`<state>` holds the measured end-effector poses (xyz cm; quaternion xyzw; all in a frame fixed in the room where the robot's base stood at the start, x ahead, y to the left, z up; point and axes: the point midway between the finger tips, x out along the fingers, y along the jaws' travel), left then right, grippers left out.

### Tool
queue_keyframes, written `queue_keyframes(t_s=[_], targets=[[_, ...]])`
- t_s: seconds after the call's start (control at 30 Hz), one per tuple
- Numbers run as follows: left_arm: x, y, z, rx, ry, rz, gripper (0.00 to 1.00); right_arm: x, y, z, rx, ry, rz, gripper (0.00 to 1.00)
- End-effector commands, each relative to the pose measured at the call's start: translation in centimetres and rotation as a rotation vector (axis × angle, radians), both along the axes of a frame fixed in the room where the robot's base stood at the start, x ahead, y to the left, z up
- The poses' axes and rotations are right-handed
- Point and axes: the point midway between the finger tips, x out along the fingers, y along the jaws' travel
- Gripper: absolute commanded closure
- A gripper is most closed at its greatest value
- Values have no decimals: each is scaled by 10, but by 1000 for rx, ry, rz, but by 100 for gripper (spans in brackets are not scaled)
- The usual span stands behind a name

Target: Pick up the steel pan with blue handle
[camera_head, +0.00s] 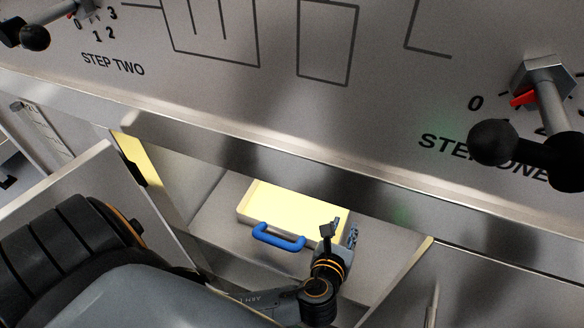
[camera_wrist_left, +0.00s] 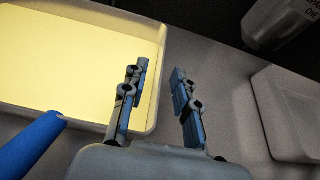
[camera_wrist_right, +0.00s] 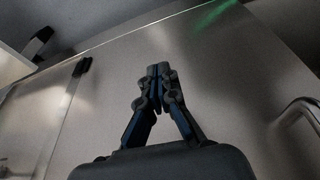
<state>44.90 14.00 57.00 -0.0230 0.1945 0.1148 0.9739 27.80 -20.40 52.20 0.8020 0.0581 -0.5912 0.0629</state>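The steel pan (camera_head: 243,217) sits on the floor of an open compartment, its inside bright yellow. Its blue handle (camera_head: 278,241) is on the near side. In the left wrist view the pan (camera_wrist_left: 85,123) fills the upper left, and the handle (camera_wrist_left: 30,145) is at lower left. My left gripper (camera_head: 340,232) is open and empty at the pan's right side. In the left wrist view its fingers (camera_wrist_left: 162,75) are apart, the left one overlapping the pan's right rim; I cannot tell whether they touch it. My right gripper (camera_wrist_right: 158,70) is shut and empty, away from the pan.
A metal panel (camera_head: 280,95) with a lever (camera_head: 545,105) at right and another (camera_head: 35,37) at upper left overhangs the compartment. A pale tray-like thing (camera_wrist_left: 288,112) and a dark grey container (camera_wrist_left: 280,22) are right of my left gripper. A metal door (camera_wrist_right: 240,85) faces my right gripper.

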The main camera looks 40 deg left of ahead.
Motion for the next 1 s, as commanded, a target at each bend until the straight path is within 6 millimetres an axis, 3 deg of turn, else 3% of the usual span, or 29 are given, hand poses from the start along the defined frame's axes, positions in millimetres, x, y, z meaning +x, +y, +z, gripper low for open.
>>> queue_keyframes(t_s=[0.27,0.4,0.43,1.0], targets=[[2,0,0,0,0,0,71,-1,0,3,-1,0,0,100],[2,0,0,0,0,0,97,-1,0,3,-1,0,0,100],[2,0,0,0,0,0,100,-1,0,3,-1,0,0,100],[2,0,2,2,-3,0,100,0,0,3,-1,-2,0,100]])
